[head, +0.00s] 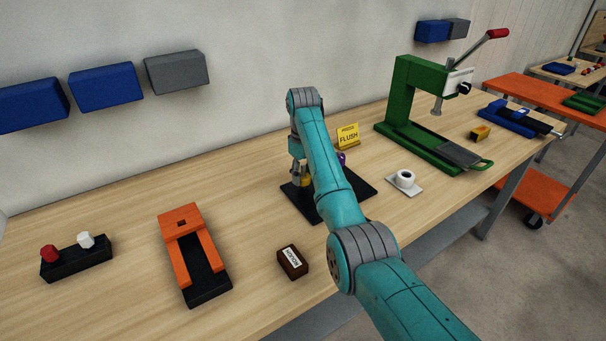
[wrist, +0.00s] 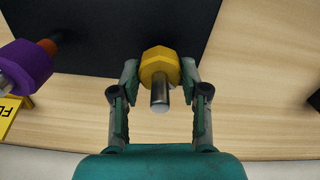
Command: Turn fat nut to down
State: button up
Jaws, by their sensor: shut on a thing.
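A yellow faceted nut (wrist: 159,67) sits around a grey metal rod (wrist: 160,96) in the wrist view. My gripper (wrist: 160,76) is shut on this nut, one finger on each side. In the head view the yellow nut (head: 307,181) shows low beside my gripper (head: 299,175), mostly hidden by my arm. A fat purple nut (wrist: 25,66) sits around another rod at the left of the wrist view, apart from my gripper, with an orange-red part (wrist: 47,46) beside it. The purple nut (head: 341,158) is partly hidden behind my arm in the head view.
Both rods stand at a black plate (head: 300,205) on the wooden bench. A yellow FLUSH sign (head: 348,136) stands behind it. A white roll on a small plate (head: 404,182), a green press (head: 405,105), a brown block (head: 292,262) and an orange fixture (head: 180,220) stand around.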

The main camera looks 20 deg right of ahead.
jog(key=m, duration=0.4)
jog(key=shift+w+r+m, duration=0.1)
jog(key=shift+r+m, duration=0.2)
jog(key=m, duration=1)
jog(key=shift+m, duration=0.4)
jog(key=m, duration=1)
jog(key=shift+r, duration=0.1)
jog(key=m, duration=0.4)
jog(key=shift+m, duration=0.3)
jog(key=m, duration=0.9)
jog(key=shift+m, duration=0.3)
